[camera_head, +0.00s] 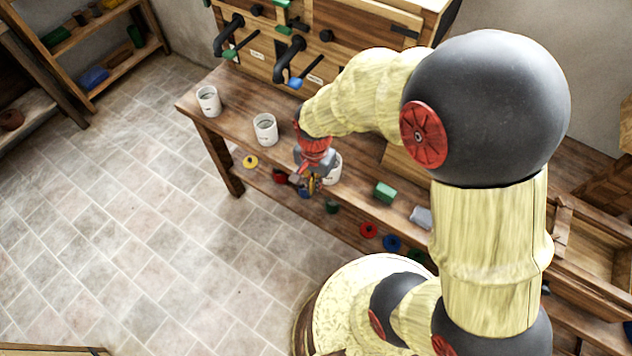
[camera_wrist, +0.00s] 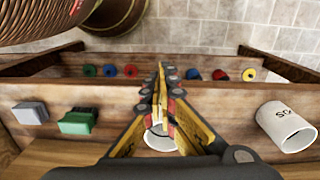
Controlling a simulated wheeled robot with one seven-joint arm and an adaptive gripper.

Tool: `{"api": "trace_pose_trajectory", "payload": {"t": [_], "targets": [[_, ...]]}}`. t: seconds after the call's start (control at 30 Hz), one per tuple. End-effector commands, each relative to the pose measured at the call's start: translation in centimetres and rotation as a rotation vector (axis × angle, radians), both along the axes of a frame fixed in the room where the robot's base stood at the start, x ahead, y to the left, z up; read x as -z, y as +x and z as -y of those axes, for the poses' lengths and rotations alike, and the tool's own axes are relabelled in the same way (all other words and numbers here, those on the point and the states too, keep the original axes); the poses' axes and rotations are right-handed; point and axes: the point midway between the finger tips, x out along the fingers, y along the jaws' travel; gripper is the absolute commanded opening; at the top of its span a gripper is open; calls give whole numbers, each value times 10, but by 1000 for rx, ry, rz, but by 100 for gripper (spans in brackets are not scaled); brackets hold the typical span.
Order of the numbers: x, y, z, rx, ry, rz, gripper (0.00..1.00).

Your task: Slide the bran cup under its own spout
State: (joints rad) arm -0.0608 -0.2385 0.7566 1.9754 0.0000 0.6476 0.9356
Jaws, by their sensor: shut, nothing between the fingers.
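Three white cups stand on the wooden bench (camera_head: 235,99): the left cup (camera_head: 208,101), the middle cup (camera_head: 265,130), and a right cup (camera_head: 335,171) partly hidden by my gripper. Their lettering is too small or cut off to read, so I cannot tell which is the bran cup. My gripper (camera_head: 309,187) is shut and empty, pointing down by the right cup. In the wrist view my gripper (camera_wrist: 160,75) covers much of that cup (camera_wrist: 158,140); touching or apart, I cannot tell. Another lettered cup (camera_wrist: 287,127) stands to the right. Dark spouts (camera_head: 229,34) and (camera_head: 289,57) jut from the cabinet.
A green block (camera_head: 385,191) and a grey block (camera_head: 421,217) lie on the bench right of the cups. Coloured discs, such as a red one (camera_head: 369,230), lie on the lower shelf. The cabinet (camera_head: 345,25) stands at the back. Bench space between left and middle cups is clear.

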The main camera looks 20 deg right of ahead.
Motion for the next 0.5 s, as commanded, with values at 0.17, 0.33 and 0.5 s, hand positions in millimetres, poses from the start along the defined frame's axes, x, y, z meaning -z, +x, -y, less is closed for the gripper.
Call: {"api": "trace_pose_trajectory", "payload": {"t": [0.17, 0.33, 0.5], "targets": [[41, -1, 0, -1, 0, -4, 0], [73, -1, 0, -1, 0, -3, 0], [74, 15, 18, 3, 1, 2, 0]]}}
